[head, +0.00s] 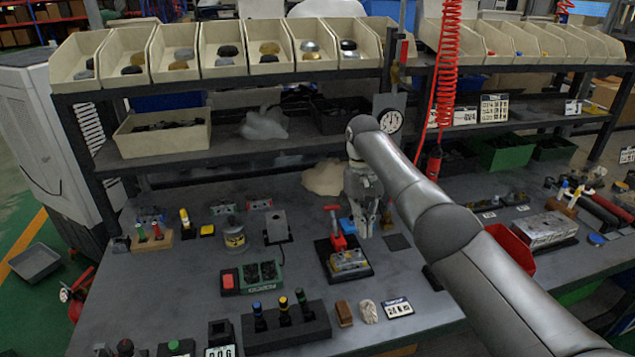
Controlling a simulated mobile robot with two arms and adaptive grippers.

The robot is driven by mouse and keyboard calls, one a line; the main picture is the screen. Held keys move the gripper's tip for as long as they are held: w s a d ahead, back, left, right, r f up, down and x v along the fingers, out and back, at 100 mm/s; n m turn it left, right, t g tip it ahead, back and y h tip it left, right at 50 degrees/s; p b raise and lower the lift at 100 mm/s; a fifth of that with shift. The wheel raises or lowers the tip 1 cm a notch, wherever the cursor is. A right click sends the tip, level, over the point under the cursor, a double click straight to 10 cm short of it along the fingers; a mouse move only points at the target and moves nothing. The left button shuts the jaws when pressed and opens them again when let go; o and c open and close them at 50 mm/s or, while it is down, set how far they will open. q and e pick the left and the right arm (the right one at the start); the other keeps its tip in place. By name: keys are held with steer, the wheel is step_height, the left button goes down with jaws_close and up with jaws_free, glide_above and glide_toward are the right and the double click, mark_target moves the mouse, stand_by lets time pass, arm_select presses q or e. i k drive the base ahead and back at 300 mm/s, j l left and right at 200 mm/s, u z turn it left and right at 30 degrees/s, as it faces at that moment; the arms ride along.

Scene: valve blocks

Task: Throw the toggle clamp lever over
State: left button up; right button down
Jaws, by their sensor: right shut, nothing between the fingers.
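The toggle clamp stands on a dark base plate (368,272) in the middle of the workbench. Its red lever (336,228) stands upright with a crosswise red grip at the top. A metallic, yellowish block (347,261) sits at the front of the plate. My right gripper (364,232) points down just to the right of the red lever and a little behind the metallic block. Its fingers are closed with nothing between them. I cannot tell whether they touch the clamp. My left gripper is not in view.
A dark block with several coloured knobs (285,327) stands in front. A red bin (512,250) lies to the right. Shelves with bins rise behind.

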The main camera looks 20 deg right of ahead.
mark_target(331, 208)
steer(key=i, duration=0.9)
